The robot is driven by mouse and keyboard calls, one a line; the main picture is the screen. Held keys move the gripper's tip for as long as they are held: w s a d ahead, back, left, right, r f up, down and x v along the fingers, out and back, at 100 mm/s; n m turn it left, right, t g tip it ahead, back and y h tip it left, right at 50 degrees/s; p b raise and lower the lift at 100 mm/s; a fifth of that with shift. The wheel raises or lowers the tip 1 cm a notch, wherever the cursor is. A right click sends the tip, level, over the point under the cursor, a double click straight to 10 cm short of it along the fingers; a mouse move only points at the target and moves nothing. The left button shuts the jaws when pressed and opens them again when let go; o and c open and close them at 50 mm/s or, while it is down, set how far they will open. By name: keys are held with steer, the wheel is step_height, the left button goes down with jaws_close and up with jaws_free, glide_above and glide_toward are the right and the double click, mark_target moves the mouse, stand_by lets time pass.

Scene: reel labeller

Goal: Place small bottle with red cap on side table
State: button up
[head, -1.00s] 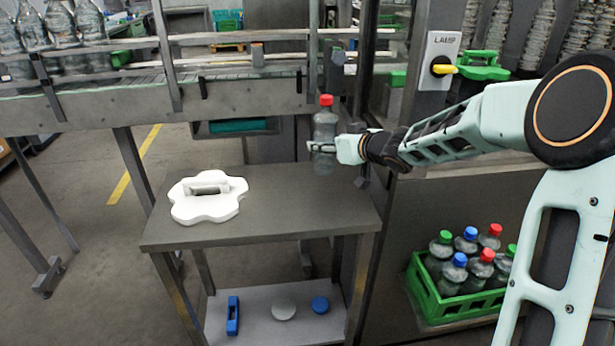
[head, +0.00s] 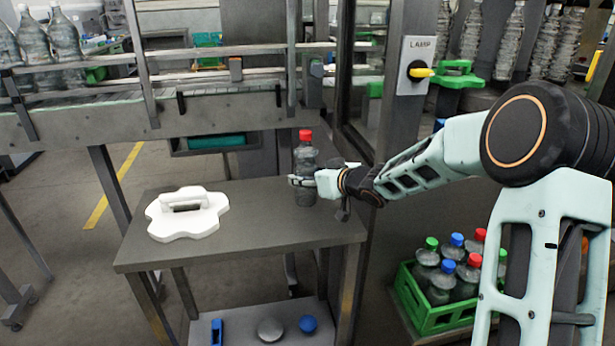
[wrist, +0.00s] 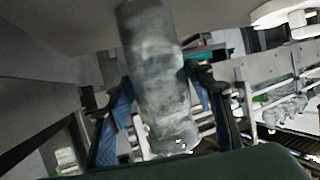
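The small clear bottle with a red cap (head: 305,160) is upright at the back right part of the side table (head: 265,232). My gripper (head: 303,181) is shut around the bottle's body from the right. In the wrist view the bottle (wrist: 158,75) appears upside down between the two fingers (wrist: 160,100), with its base against or very near the grey tabletop at the upper edge. I cannot tell whether the base touches the table. The red cap is hidden in the wrist view.
A white flower-shaped piece with a handle (head: 187,213) lies on the left of the tabletop. The table's front middle is clear. A green crate (head: 432,318) of capped bottles stands at lower right. The conveyor (head: 75,125) runs behind the table.

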steer(key=shift+o, duration=1.4)
steer(key=shift+r, duration=0.15)
steer(key=p+v, duration=0.3)
steer(key=v, duration=0.9)
